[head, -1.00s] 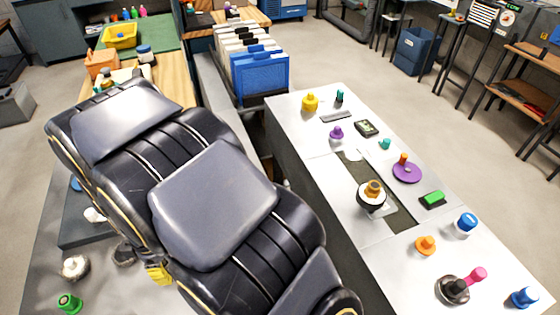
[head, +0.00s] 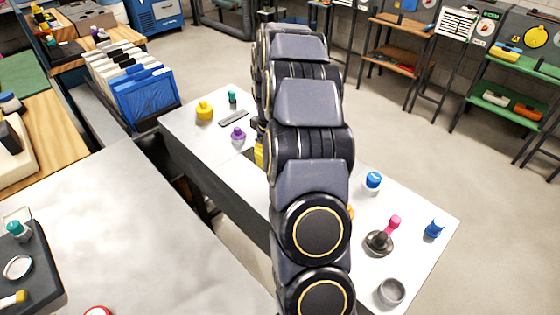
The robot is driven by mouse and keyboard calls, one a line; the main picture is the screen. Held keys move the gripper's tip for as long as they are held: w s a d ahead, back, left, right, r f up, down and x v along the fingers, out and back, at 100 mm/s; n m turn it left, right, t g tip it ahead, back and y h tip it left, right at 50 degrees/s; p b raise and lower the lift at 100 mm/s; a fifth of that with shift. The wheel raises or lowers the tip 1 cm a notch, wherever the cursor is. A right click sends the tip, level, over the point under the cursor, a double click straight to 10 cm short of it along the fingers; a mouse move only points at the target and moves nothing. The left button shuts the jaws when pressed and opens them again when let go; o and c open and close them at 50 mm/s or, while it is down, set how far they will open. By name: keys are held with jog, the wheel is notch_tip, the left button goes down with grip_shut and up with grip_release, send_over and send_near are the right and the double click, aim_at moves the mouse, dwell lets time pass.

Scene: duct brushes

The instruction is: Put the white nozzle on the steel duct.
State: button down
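I cannot make out the white nozzle; my dark arm covers much of the long bench and may hide it. I cannot tell for sure which thing is the steel duct. A round, open grey metal piece (head: 390,291) stands at the near right end of the bench. My gripper is almost wholly hidden behind my arm. Only a small yellow part (head: 259,153) shows at the arm's left edge, over the bench, and it may belong to my gripper. Its fingers and anything between them are hidden.
The pale bench (head: 240,185) carries a yellow knob (head: 204,111), a purple one (head: 238,134), a white piece with a blue top (head: 372,182), a pink-handled piece (head: 381,240) and a blue piece (head: 434,230). A grey table (head: 150,230) at left is largely bare.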

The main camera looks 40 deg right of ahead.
jog(key=d, duration=0.2)
jog(key=s+d+m, duration=0.1)
jog(key=shift+s+d, duration=0.2)
jog(key=shift+d, duration=0.15)
jog(key=w+d+f, duration=0.2)
jog(key=w, duration=0.1)
jog(key=w+d+f, duration=0.5)
jog(key=w+f, duration=0.1)
jog(key=shift+d+f, duration=0.1)
jog(key=shift+d, duration=0.2)
jog(key=shift+w+d+f, duration=0.1)
jog(key=shift+w+d, duration=0.1)
jog(key=shift+w+d+f, duration=0.2)
jog(key=shift+w+f, duration=0.05)
jog(key=shift+f, duration=0.2)
jog(key=shift+w+d+f, duration=0.1)
jog(key=shift+w+f, duration=0.05)
jog(key=shift+f, duration=1.6)
jog(key=shift+f, duration=0.1)
